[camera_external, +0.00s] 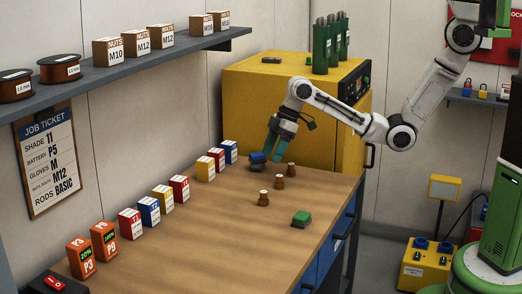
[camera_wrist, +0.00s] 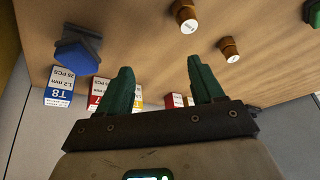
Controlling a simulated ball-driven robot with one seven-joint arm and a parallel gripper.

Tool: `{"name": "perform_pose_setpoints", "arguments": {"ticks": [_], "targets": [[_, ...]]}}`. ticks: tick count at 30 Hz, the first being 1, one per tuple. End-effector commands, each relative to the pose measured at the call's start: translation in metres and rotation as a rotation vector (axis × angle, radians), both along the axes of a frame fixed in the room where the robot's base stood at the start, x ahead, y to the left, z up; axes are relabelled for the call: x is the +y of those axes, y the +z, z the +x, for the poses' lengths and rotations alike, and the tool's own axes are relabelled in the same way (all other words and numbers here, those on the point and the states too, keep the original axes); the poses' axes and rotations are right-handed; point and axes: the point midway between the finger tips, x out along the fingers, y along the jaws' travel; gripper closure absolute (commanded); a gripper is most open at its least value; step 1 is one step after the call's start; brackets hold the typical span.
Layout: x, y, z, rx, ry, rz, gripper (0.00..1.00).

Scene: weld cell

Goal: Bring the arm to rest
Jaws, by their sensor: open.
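My gripper (camera_external: 278,149) is above the far end of the wooden workbench (camera_external: 225,218), pointing down, with its green fingers spread. In the wrist view my gripper (camera_wrist: 164,85) shows its two green fingers apart with nothing between them. A blue object (camera_external: 257,157) on a dark base is by the fingers in the external view; in the wrist view the blue object (camera_wrist: 77,45) lies left of them, clear of the jaws. My arm reaches in from the right, bent at the elbow.
Coloured boxes (camera_external: 180,188) line the wall side. A yellow cabinet (camera_external: 245,100) with green bottles (camera_external: 321,47) on top stands behind. The bench's near middle is clear.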

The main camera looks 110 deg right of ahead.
Motion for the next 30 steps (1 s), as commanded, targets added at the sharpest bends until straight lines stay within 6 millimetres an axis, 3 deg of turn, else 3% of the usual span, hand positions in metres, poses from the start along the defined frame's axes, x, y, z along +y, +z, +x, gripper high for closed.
{"name": "perform_pose_setpoints", "arguments": {"ticks": [1, 3, 9, 12, 18, 25, 26, 27, 30], "targets": [[0.040, -0.011, -0.002, -0.006, 0.015, 0.018, 0.33], [0.080, -0.020, -0.010, -0.015, 0.015, 0.031, 0.33], [0.167, -0.036, -0.057, -0.017, 0.003, 0.044, 0.33], [0.193, -0.038, -0.086, -0.014, -0.006, 0.035, 0.33], [0.216, -0.035, -0.132, -0.008, -0.021, 0.004, 0.33], [0.223, -0.025, -0.174, -0.009, -0.027, -0.039, 0.33], [0.223, -0.028, -0.179, -0.003, -0.029, -0.044, 0.33], [0.220, -0.046, -0.187, 0.033, -0.039, -0.042, 0.33], [0.217, -0.073, -0.207, 0.108, -0.052, -0.043, 0.33]]}}
